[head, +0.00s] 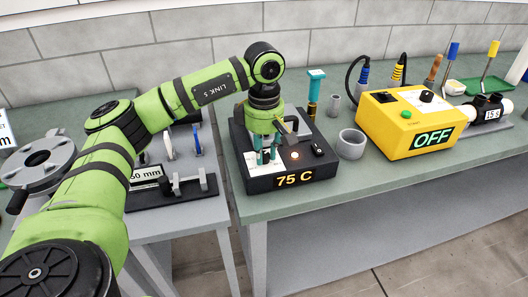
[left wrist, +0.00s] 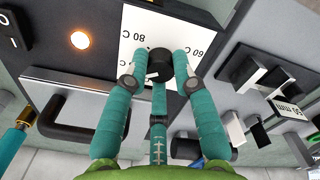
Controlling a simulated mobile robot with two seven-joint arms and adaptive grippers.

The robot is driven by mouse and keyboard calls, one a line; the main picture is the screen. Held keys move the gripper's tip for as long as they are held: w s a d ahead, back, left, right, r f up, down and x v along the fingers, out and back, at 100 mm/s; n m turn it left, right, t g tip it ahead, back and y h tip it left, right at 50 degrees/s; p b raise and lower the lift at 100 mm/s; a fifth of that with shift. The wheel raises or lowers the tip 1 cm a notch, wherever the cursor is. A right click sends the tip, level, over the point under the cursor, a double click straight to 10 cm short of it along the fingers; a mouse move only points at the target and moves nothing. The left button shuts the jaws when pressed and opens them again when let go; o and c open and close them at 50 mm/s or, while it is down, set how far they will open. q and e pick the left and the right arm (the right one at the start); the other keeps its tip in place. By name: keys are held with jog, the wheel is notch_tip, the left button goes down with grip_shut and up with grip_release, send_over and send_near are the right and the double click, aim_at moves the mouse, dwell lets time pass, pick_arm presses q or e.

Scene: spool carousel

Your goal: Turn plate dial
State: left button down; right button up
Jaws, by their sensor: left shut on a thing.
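The hot plate unit is a dark box (head: 290,180) with a yellow "75 C" readout on its front, on the bench in the middle of the head view. Its plate dial is a round black knob (left wrist: 160,62) with a white mark, on a white scale panel (left wrist: 135,28) printed with "80 C". My left gripper (head: 267,155) points down over the panel. In the left wrist view its teal fingers (left wrist: 160,68) are closed around the knob. In the head view the gripper hides the knob. My right gripper is not in view.
An orange lamp (left wrist: 80,40) is lit beside a black switch (left wrist: 12,30). A metal plate with a black handle (left wrist: 75,110) lies close to the fingers. A yellow box reading "OFF" (head: 410,122) and a grey ring (head: 351,144) stand right; a 50 mm gauge (head: 150,174) stands left.

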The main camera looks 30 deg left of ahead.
aim_at(264, 154)
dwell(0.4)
pick_arm(q)
jog(key=c, duration=1)
grip_release()
notch_tip(264, 154, up, 12)
jog(key=shift+r, duration=0.1)
